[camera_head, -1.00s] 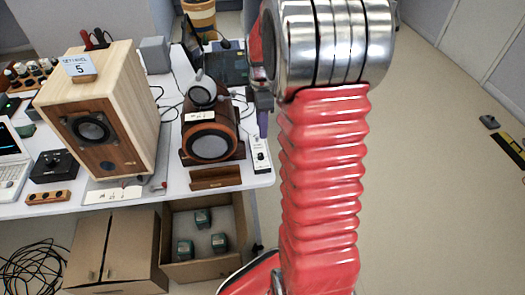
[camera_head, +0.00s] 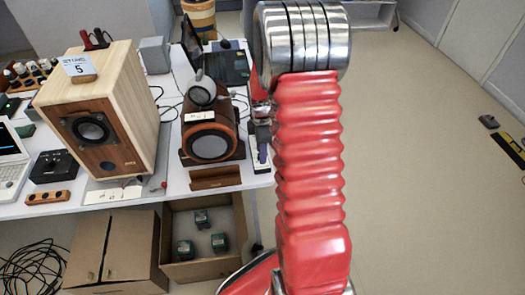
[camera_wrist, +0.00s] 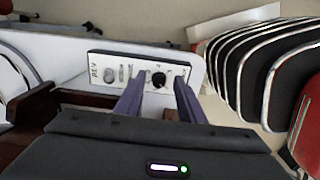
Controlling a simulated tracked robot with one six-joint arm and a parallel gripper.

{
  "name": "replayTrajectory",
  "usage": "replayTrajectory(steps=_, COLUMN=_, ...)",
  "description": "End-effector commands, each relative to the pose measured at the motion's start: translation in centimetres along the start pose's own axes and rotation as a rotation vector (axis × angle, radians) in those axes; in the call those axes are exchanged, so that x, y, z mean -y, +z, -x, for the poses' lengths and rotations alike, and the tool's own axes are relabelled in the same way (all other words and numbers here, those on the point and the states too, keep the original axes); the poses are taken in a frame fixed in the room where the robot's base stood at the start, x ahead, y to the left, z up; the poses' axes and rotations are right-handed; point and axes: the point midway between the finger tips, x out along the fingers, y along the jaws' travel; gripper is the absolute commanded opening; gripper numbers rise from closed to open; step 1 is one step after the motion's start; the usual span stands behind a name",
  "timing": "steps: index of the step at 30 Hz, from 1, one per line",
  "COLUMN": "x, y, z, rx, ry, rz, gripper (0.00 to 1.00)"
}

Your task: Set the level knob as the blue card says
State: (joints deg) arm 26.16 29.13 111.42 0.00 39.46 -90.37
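The blue card (camera_head: 79,65) stands on top of the wooden speaker and reads a SET LEVEL line with a large 5. The white control box (camera_wrist: 98,72) lies at the table's right edge; in the head view my gripper covers most of it. The black level knob (camera_wrist: 158,80) is on its face, between small marks too small to read. My gripper (camera_wrist: 160,82) is open, its two purple fingers apart, with the knob showing between their tips. I cannot tell whether the tips reach down beside it. The gripper also shows in the head view (camera_head: 262,153).
The wooden speaker (camera_head: 137,90) and a round dark-wood speaker (camera_head: 231,125) stand left of my gripper. A brown wooden block (camera_head: 215,178) lies at the table's front edge. An open cardboard box (camera_head: 180,269) is below. The floor to the right is mostly clear.

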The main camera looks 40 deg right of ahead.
Motion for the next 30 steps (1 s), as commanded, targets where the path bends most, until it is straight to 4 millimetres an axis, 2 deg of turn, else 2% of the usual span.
replayTrajectory(steps=10, x=-0.01, y=-0.02, z=-0.29, rx=0.000, ry=0.001, rz=0.000, gripper=0.35)
replayTrajectory(steps=25, x=0.06, y=-0.03, z=-0.29, rx=0.000, ry=-0.001, rz=0.001, gripper=0.00)
replayTrajectory(steps=28, x=-0.17, y=0.54, z=-0.31, rx=0.000, ry=-0.002, rz=-0.002, gripper=0.00)
replayTrajectory(steps=30, x=-0.01, y=0.19, z=-0.31, rx=0.000, ry=-0.002, rz=0.000, gripper=0.00)
